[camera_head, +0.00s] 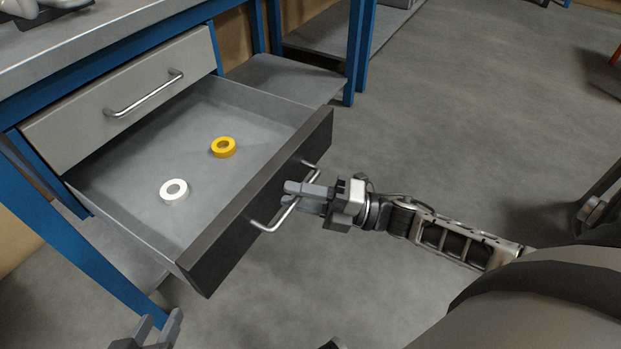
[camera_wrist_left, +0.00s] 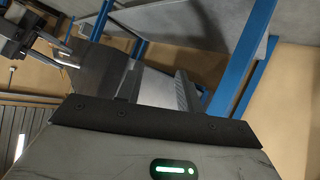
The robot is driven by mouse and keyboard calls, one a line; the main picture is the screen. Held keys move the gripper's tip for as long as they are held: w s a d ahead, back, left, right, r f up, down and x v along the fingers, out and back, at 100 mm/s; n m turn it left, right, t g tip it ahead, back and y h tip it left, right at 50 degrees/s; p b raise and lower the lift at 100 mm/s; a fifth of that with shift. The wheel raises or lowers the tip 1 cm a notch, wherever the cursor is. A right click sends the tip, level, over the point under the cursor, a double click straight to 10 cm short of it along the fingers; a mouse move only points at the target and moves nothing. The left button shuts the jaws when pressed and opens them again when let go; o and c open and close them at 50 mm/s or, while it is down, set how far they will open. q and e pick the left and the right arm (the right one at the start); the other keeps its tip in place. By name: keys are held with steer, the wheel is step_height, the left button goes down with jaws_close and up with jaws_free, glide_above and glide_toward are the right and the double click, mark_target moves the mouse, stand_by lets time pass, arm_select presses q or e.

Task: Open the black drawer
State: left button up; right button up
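The black drawer (camera_head: 262,211) is pulled well out from under the grey table in the head view. Its front is black, its inside grey. A white ring (camera_head: 174,191) and a yellow ring (camera_head: 223,147) lie apart on its floor. My right gripper (camera_head: 293,192) is at the metal handle (camera_head: 267,225) on the drawer front, with its fingers closed around the bar. My left gripper (camera_head: 158,331) is at the bottom edge, apart from the drawer, with a gap between its fingers; the rest of it is cut off. The left wrist view shows the black front (camera_wrist_left: 100,70).
A closed light-grey drawer (camera_head: 130,100) with its own handle sits above the black one. Blue table legs (camera_head: 88,255) stand at the left and back. A grey lower shelf (camera_head: 285,78) lies behind.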

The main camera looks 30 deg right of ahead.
arm_select(q)
steer(key=shift+a+f+p, duration=0.1)
steer(key=shift+f+p, duration=0.1)
steer(key=shift+p, duration=0.15)
arm_select(e)
steer(key=v, duration=1.6)
